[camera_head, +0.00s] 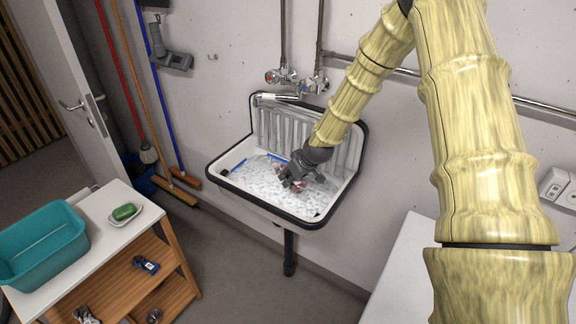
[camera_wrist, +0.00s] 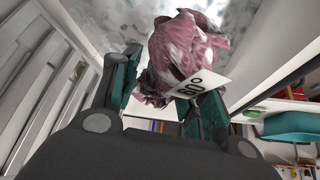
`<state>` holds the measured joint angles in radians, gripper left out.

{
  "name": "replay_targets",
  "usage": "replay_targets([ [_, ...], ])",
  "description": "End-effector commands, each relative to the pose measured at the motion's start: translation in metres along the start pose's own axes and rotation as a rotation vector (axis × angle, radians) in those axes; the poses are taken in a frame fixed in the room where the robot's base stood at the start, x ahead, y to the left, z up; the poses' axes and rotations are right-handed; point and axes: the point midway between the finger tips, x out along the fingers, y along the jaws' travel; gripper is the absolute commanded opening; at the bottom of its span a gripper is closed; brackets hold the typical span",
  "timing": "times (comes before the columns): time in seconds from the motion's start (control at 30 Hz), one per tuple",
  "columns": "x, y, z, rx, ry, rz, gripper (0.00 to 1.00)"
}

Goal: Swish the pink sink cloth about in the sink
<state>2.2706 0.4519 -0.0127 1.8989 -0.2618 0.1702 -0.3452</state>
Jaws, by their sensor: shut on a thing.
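The pink sink cloth (camera_wrist: 185,50) is bunched between the fingers of my gripper (camera_wrist: 165,100) in the wrist view. A white tag marked "60°" (camera_wrist: 195,87) hangs from it. In the head view, my gripper (camera_head: 291,178) is down inside the sink, shut on the cloth, and a little pink of the cloth (camera_head: 300,186) shows beside the fingers. The sink (camera_head: 222,181) is white with a dark rim and is fixed to the wall. Whitish, foamy water (camera_head: 262,186) covers its bottom. Most of the cloth is hidden by my gripper in the head view.
The tap (camera_head: 280,96) and its pipes stand above the sink's ribbed back. A blue-handled item (camera_head: 233,167) lies at the sink's left side. A shelf cart at lower left holds a teal basin (camera_head: 45,243) and green soap on a dish (camera_head: 124,212). Brooms lean against the wall.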

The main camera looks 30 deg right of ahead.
Motion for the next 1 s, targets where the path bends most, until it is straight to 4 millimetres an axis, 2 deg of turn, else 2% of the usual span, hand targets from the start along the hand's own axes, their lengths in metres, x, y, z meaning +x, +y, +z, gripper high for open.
replay_targets([
  [0.6, -0.040, 0.000, -0.026, 0.000, 0.000, 0.000, 0.10],
  [1.0, -0.043, 0.000, -0.028, 0.000, 0.000, 0.000, 0.10],
])
